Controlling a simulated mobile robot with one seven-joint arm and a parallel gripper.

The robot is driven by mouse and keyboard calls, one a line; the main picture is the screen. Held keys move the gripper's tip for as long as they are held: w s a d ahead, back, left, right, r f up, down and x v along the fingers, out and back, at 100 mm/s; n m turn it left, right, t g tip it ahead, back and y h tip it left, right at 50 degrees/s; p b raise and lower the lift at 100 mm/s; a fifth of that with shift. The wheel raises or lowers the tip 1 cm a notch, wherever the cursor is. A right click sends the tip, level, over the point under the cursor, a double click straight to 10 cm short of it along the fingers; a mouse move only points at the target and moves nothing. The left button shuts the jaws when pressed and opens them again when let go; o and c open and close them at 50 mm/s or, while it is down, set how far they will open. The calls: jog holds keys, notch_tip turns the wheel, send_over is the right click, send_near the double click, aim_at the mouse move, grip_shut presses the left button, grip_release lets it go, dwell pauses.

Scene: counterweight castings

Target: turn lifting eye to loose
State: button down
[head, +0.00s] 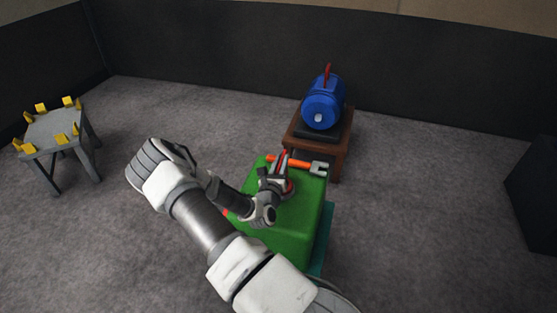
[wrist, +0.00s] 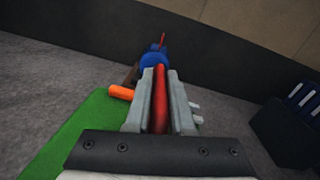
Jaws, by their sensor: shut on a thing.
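My gripper (head: 283,160) is over the green casting (head: 302,222), towards its far end. In the wrist view its two grey fingers (wrist: 160,78) are shut on a red upright piece (wrist: 161,105), which looks like the lifting eye. The fingers cover its sides, and its foot is hidden, so I cannot tell how far it is turned. In the head view the gripper mostly hides this red piece. The green casting also shows in the wrist view (wrist: 62,142), below and left of the fingers.
An orange-handled wrench (head: 318,168) lies across the casting's far end, close to my gripper. Behind it a blue motor (head: 323,105) with a red piece on top stands on a brown table (head: 338,162). A grey stand (head: 50,132) with yellow pieces is far left; a dark box (head: 535,190) is right.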

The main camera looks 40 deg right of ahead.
jog(key=shift+f, duration=0.1)
jog(key=c, duration=0.8)
grip_release()
jog(key=p+v, duration=0.1)
jog(key=v, duration=1.6)
jog(key=shift+s, duration=0.2)
jog(key=shift+a, duration=0.15)
jog(key=s+r+m+g+y+p, duration=0.1)
jog(key=s+r+m+g, duration=0.4)
jog(key=r+m+g, duration=0.35)
jog(key=s+r+m+g+p, duration=0.2)
jog(key=s+r+m+g, duration=0.35)
jog(key=r+m, duration=0.5)
jog(key=s+a+r+m+t+y+p, duration=0.2)
jog(key=s+a+r+m+t+y, duration=0.2)
jog(key=a+r+m+t+y, duration=0.4)
jog(key=a+r+y, duration=0.5)
jog(key=a+r, duration=0.4)
jog(key=a, duration=0.1)
jog(key=shift+a+r+m+t+p, duration=0.3)
jog(key=shift+a+m, duration=0.1)
